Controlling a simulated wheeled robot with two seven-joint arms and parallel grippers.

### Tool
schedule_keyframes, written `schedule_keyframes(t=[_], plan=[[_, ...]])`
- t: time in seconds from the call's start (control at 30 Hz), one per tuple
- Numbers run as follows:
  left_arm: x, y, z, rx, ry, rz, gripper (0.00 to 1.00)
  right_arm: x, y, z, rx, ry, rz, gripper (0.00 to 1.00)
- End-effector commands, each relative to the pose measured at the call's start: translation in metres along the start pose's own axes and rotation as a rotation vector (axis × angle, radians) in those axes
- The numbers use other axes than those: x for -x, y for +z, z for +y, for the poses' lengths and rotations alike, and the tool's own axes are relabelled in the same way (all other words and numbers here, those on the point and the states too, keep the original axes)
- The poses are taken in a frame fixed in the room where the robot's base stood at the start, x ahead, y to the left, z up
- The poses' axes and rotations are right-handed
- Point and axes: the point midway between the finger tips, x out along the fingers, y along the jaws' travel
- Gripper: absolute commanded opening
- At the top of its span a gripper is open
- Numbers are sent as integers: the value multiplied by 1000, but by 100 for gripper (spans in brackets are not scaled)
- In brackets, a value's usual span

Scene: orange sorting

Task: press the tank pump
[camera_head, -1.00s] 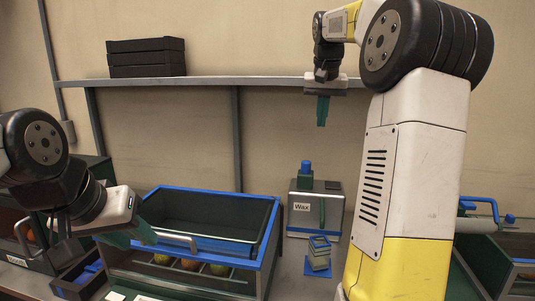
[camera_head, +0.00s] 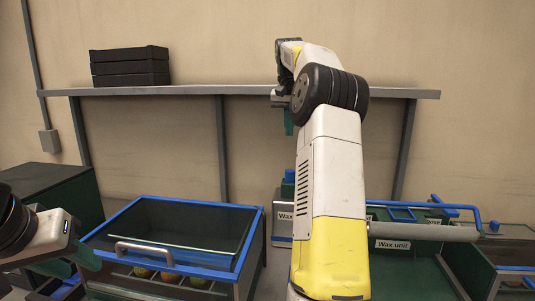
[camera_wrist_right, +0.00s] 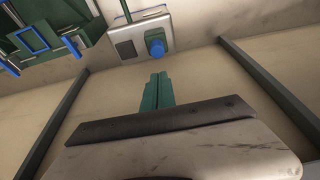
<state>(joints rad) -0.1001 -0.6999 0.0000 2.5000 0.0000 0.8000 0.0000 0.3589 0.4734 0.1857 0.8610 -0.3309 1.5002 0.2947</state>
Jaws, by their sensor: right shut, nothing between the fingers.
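In the right wrist view the tank (camera_wrist_right: 130,42) is at the top, with the round blue knob (camera_wrist_right: 156,46) just beyond my fingertips. My right gripper (camera_head: 289,122) points down above the knob, clear of it. Its green fingers (camera_wrist_right: 158,82) are shut together and empty. My left gripper (camera_head: 88,258) is at the lower left, beside the bin's handle; its fingers are partly cut off from clear sight.
A blue-rimmed dark bin (camera_head: 190,201) with fruit beneath stands at the left. The wax unit (camera_head: 395,245) with blue bars stands right of my arm. A shelf (camera_head: 220,90) with black trays (camera_head: 130,67) runs along the wall above.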

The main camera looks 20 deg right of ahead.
Motion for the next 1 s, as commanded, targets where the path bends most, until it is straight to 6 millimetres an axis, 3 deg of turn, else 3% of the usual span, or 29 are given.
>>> schedule_keyframes(t=[0.17, 0.6, 0.8, 1.0], plan=[[0, 0, 0, 0, 0, 0, 36, -25, 1, 1, 0, 2, -5, 0], [0, 0, 0, 0, 0, 0, 36, -113, 6, 1, 0, 2, -4, 0], [0, 0, 0, 0, 0, 0, 36, -131, 11, 0, 0, 0, -2, 0], [0, 0, 0, 0, 0, 0, 36, -135, 12, 0, 0, 0, 0, 0]])
